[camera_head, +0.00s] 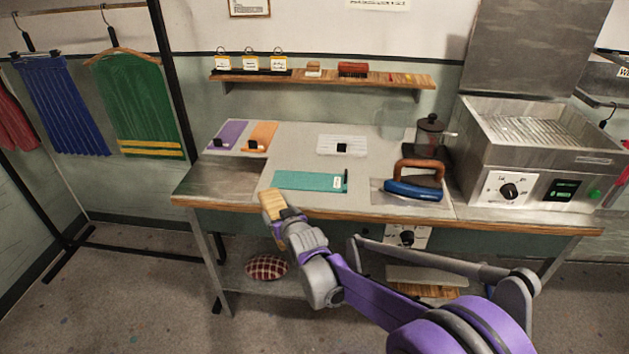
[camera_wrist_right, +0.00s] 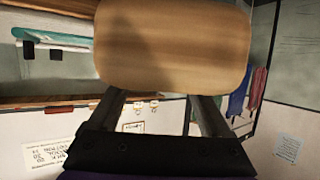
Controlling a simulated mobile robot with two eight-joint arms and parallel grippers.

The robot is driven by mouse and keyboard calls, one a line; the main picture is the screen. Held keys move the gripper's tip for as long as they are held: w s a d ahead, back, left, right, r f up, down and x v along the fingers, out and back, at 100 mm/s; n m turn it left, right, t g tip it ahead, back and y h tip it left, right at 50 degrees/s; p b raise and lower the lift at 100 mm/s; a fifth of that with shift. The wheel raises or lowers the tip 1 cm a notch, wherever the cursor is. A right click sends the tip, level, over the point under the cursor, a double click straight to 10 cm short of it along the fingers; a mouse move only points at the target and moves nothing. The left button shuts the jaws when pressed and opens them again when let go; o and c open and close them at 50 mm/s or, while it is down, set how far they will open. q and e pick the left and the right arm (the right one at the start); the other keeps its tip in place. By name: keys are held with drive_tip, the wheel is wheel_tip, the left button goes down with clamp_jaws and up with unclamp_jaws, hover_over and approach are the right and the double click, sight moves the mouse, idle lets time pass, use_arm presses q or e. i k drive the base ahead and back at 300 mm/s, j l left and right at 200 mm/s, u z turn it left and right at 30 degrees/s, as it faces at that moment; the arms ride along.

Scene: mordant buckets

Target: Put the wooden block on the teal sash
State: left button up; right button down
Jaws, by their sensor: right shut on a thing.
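The wooden block (camera_head: 272,204) is pale and held at the end of my right arm, over the front edge of the table. In the right wrist view the block (camera_wrist_right: 172,45) fills the upper middle, between the two fingers. My right gripper (camera_head: 284,214) is shut on it. The teal sash (camera_head: 308,181) lies flat on the table, a little beyond and to the right of the block, with a small white tag and a dark piece at its right end. The sash also shows at the left of the right wrist view (camera_wrist_right: 62,40). My left gripper is not in view.
A blue iron with a brown handle (camera_head: 415,182) stands right of the sash. Purple (camera_head: 228,135) and orange (camera_head: 262,135) cloths and a white cloth (camera_head: 342,145) lie behind, each with a black piece. A steel machine (camera_head: 545,150) stands at the right. Bare table surrounds the sash.

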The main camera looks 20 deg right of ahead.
sight(309, 180)
drive_tip(key=i+j+z, duration=0.2)
drive_tip(key=i+z, duration=0.2)
drive_tip(key=i+j+z, duration=0.35)
drive_tip(key=k+l, duration=0.05)
drive_tip(key=k, duration=0.05)
